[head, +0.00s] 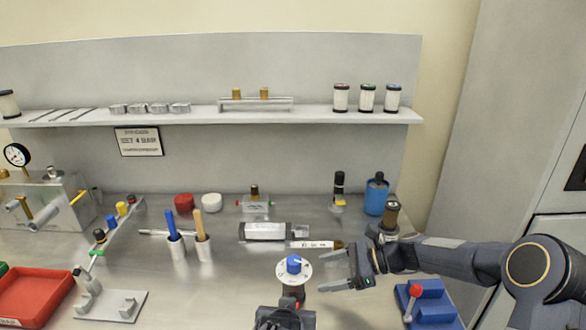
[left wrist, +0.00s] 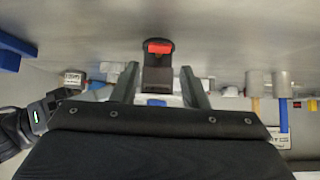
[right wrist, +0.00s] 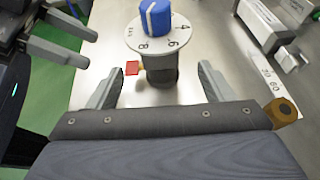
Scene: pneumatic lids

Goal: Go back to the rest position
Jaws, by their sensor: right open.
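The regulator has a white numbered dial (head: 306,275) with a blue knob (head: 294,265) on a dark body with a red tab (head: 299,298). It stands upright on the bench. In the right wrist view its knob (right wrist: 154,17) and dark body (right wrist: 161,68) lie beyond my right fingertips. My right gripper (head: 322,271) is open and empty, just right of the dial. My left gripper (left wrist: 159,67) has its fingers apart. The dark body with its red tab (left wrist: 159,47) shows between them, with gaps on both sides. In the head view the left gripper's fingertips are hard to make out.
A blue fixture with a red knob (head: 420,305) sits under my right forearm. A clear cylinder (head: 265,231) and a labelled strip (head: 315,244) lie behind the dial. Cups with handles (head: 203,250), a grey plate (head: 112,305) and a red tray (head: 33,297) are at left.

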